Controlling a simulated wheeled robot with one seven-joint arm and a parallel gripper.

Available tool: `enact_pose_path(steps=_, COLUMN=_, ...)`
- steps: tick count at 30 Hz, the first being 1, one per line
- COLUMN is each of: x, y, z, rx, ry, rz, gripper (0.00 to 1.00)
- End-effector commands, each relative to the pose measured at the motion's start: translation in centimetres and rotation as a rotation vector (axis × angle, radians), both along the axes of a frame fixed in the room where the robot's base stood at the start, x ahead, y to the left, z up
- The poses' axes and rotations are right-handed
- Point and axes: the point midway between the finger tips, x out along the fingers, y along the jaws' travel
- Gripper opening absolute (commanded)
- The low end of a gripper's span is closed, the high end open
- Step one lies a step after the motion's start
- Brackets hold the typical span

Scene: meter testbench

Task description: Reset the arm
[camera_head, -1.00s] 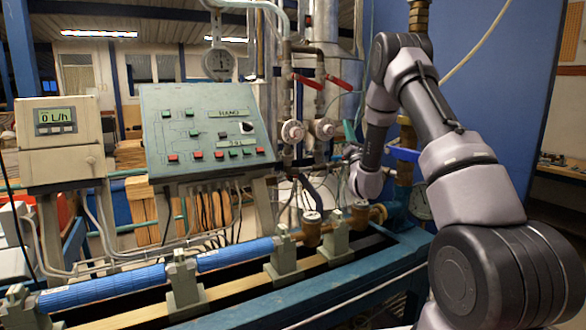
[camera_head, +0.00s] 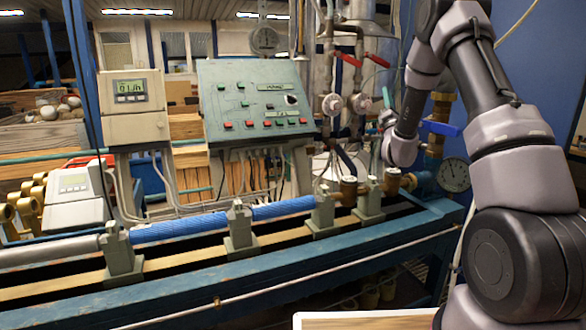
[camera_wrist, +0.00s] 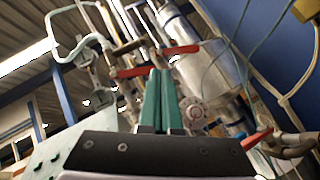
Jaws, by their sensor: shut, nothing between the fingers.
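My arm rises on the right side of the head view and bends over to my gripper (camera_head: 386,101), which is small and partly hidden by my wrist, in front of the pipes with red-handled valves. In the wrist view my gripper's two green fingers (camera_wrist: 161,100) lie side by side, shut, with nothing held between them. They point up towards a red valve handle (camera_wrist: 180,50) and pipes; I cannot tell the gap to these from the picture.
A control panel (camera_head: 258,104) and a meter display (camera_head: 130,92) stand behind the blue bench rail (camera_head: 290,268). A pressure gauge (camera_head: 454,175) and a blue handle (camera_head: 441,129) are near my arm. A wood-topped surface (camera_head: 365,321) is at the bottom.

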Motion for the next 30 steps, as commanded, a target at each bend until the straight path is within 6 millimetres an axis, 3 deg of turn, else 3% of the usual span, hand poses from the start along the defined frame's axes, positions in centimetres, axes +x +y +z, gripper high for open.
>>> enact_pose_path(steps=11, x=-1.1, y=-2.7, z=6.2, rx=0.485, ry=0.104, rz=0.171, gripper=0.00)
enact_pose_path(steps=17, x=-3.7, y=-3.4, z=9.7, rx=0.969, ry=0.224, rz=0.324, gripper=0.00)
enact_pose_path(steps=23, x=-8.8, y=-2.1, z=10.6, rx=1.480, ry=0.372, rz=0.418, gripper=0.00)
enact_pose_path(steps=30, x=-18.4, y=1.1, z=9.1, rx=2.067, ry=0.529, rz=0.366, gripper=0.00)
